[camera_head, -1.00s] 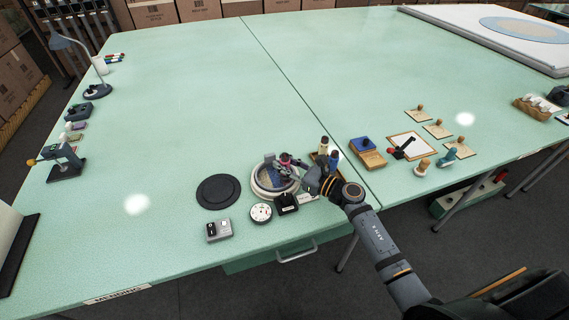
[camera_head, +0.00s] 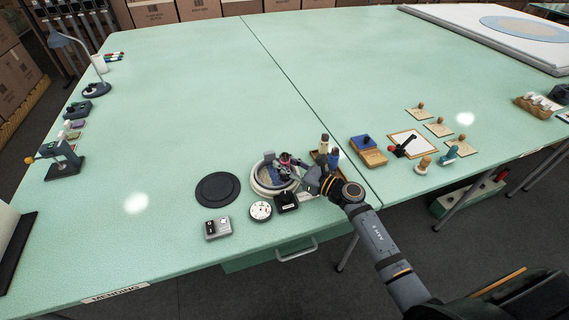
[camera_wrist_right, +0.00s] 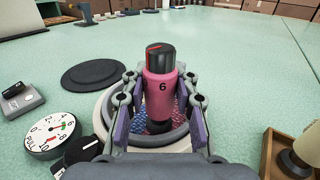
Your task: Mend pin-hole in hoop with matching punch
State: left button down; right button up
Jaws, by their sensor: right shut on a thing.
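My right gripper (camera_wrist_right: 160,118) is shut on a pink punch (camera_wrist_right: 161,92) with a black cap, a red mark and the number 6. In the head view the right gripper (camera_head: 290,170) covers much of the hoop (camera_head: 259,187). I cannot tell whether the punch tip touches the fabric, and no pin-hole can be made out. My left gripper is not in view.
A dial gauge (camera_wrist_right: 52,137) and a black knob (camera_wrist_right: 86,149) stand left of the hoop. A black round disc (camera_head: 218,189) lies farther left, with a small grey switch box (camera_head: 217,228) in front. A wooden tray with bottles (camera_head: 331,158) is close right. The table behind is clear.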

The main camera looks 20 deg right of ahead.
aim_at(284, 154)
dwell(0.5)
notch_tip(284, 154, up, 7)
jog(key=p, duration=0.6)
dwell(0.5)
